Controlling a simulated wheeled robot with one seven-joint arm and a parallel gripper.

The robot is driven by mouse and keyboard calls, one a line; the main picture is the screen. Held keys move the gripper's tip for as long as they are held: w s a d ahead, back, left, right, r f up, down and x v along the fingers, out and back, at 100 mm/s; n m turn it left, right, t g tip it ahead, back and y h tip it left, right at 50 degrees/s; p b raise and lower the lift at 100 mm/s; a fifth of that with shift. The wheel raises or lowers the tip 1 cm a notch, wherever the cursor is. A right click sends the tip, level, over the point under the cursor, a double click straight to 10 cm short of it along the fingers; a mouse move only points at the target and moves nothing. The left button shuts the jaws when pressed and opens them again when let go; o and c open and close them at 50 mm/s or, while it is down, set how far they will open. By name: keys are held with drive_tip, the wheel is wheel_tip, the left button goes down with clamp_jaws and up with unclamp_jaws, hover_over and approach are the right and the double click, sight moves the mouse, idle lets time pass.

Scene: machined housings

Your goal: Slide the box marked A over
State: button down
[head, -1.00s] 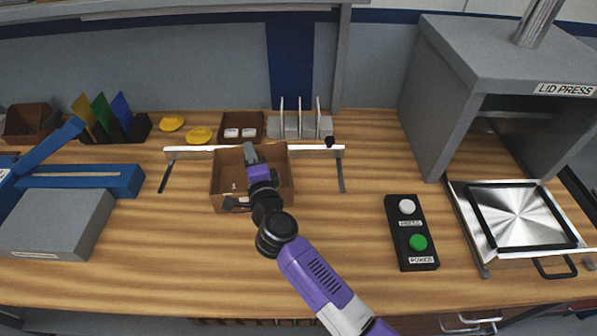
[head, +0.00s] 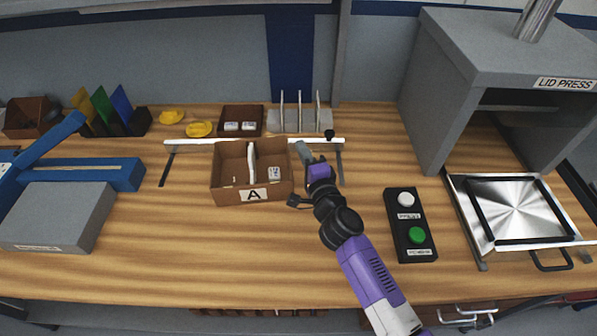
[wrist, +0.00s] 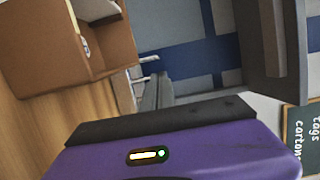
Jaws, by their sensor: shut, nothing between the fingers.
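The box marked A (head: 229,190) is an open brown carton with a white label on its front. It stands on the bench against the white fence rail, with a white upright divider and a small pale item inside. In the wrist view the box (wrist: 60,45) shows at upper left, its label out of sight. My gripper (head: 301,147) is to the right of the box, low beside its right wall near the rail. In the wrist view my gripper's fingers (wrist: 152,90) are shut and empty. I cannot tell whether they touch the box.
The rail (head: 190,147) runs behind the box, with a black knob (head: 329,134) at its right. Behind stand a brown tray (head: 241,120) and a grey rack (head: 300,120). A button panel (head: 410,226) and the lid press (head: 500,75) are right.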

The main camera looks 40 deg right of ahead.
sight(291, 168)
wheel_tip(291, 168, down, 7)
drive_tip(key=b, duration=0.6)
drive_tip(key=shift+f, duration=0.2)
drive_tip(key=shift+w+a+r+b, duration=0.25)
drive_tip(key=shift+a+b, duration=0.15)
drive_tip(key=shift+a, duration=0.1)
drive_tip(key=shift+w+a, duration=0.65)
drive_tip(key=shift+a, duration=0.3)
